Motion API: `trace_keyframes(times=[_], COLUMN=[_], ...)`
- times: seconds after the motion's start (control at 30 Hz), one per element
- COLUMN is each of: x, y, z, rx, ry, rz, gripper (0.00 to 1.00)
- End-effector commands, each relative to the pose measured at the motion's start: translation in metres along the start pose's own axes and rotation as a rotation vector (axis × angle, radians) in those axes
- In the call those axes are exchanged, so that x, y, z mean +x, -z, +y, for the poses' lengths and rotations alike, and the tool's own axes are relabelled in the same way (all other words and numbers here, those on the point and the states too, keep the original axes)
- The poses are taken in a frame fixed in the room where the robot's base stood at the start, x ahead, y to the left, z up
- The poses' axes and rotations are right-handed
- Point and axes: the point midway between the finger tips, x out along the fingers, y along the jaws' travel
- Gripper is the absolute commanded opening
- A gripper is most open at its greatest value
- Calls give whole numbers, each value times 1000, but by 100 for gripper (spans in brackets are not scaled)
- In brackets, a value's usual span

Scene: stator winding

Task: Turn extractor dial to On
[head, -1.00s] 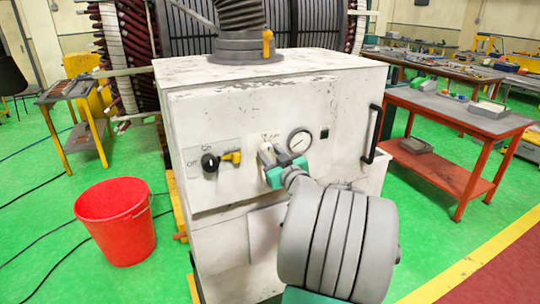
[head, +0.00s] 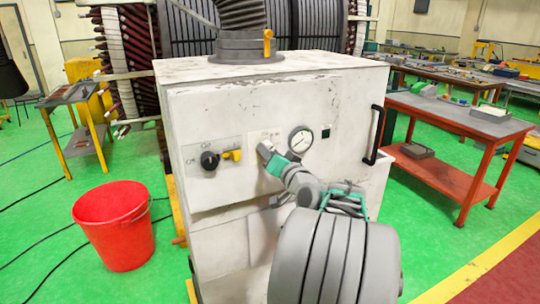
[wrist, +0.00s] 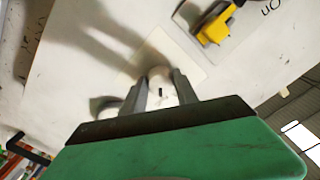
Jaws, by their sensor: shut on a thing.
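The white extractor cabinet (head: 235,115) has its control panel facing me. My gripper (head: 265,149) is at the panel, left of the round gauge. In the wrist view my gripper (wrist: 161,88) has its two grey fingers on either side of a pale round dial (wrist: 160,76) with a short black mark, and is shut on it. In the head view my gripper hides this dial. To the left is a black knob (head: 209,160) with a yellow lever (head: 232,155). The yellow lever also shows in the wrist view (wrist: 214,24), beside partly cut lettering.
A round gauge (head: 300,139) and a black door handle (head: 376,134) are to the right on the cabinet. A red bucket (head: 115,225) stands on the green floor at left. A red workbench (head: 460,112) stands at right.

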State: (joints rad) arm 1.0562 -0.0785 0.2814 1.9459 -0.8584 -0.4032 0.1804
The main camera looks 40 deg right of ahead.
Motion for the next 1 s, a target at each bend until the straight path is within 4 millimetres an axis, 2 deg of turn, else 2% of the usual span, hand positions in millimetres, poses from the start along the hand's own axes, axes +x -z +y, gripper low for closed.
trace_keyframes(times=[0.6,1.0], x=[0,0], y=[2,2], z=[-3,-3], rx=[550,732], ry=[0,0], rz=[0,-1], gripper=[0,0])
